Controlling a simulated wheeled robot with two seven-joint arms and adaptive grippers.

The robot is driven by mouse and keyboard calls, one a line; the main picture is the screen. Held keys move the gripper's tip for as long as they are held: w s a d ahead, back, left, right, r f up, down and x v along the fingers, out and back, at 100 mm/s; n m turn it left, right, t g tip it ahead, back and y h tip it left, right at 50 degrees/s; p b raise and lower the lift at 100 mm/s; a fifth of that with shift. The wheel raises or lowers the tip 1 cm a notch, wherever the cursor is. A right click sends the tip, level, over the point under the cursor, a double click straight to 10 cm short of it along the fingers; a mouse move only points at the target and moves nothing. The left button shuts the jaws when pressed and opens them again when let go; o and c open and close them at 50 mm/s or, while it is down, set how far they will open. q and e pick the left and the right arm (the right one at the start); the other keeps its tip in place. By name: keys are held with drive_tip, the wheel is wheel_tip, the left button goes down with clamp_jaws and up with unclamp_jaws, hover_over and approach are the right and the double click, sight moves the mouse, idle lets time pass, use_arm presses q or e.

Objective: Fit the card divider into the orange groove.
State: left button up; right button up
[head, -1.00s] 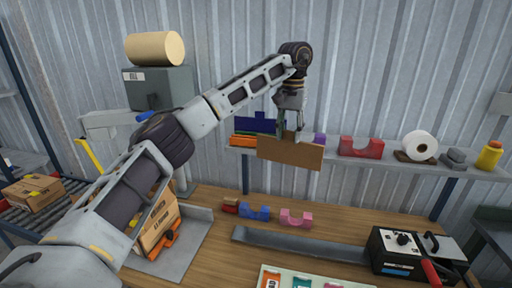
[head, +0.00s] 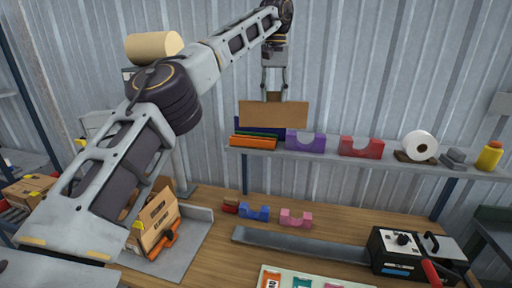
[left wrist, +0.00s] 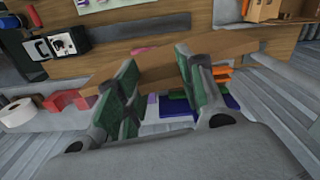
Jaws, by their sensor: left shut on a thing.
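The brown card divider (head: 272,116) is held by my left gripper (head: 273,88), which is shut on its upper middle. The card hangs upright, its long side about level, above the left end of the wall shelf. The orange strip (head: 252,142) lies on the shelf below it, with green and blue pieces behind. The card partly covers the blue piece; I cannot make out the groove itself. In the left wrist view the card (left wrist: 238,42) crosses beyond the green finger pads, and the orange strip (left wrist: 221,74) shows at the right. My right gripper is not in view.
A purple notched block (head: 305,141) stands on the shelf just right of the orange strip. A red notched block (head: 361,148), paper roll (head: 420,146) and yellow bottle (head: 489,156) stand further right. Blue (head: 254,212) and pink (head: 297,218) blocks lie on the bench below.

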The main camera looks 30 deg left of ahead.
use_arm(q)
drive_tip(key=s+a+f+n, duration=0.2)
drive_tip(key=a+n, duration=0.4)
drive_tip(key=n, duration=1)
drive_tip(key=s+a+f+n, duration=0.2)
drive_tip(key=a+n, duration=0.3)
drive_tip(key=n, duration=1.2)
drive_tip(key=shift+a, duration=0.4)
drive_tip(key=shift+n, duration=0.6)
drive_tip(key=shift+r, duration=0.1)
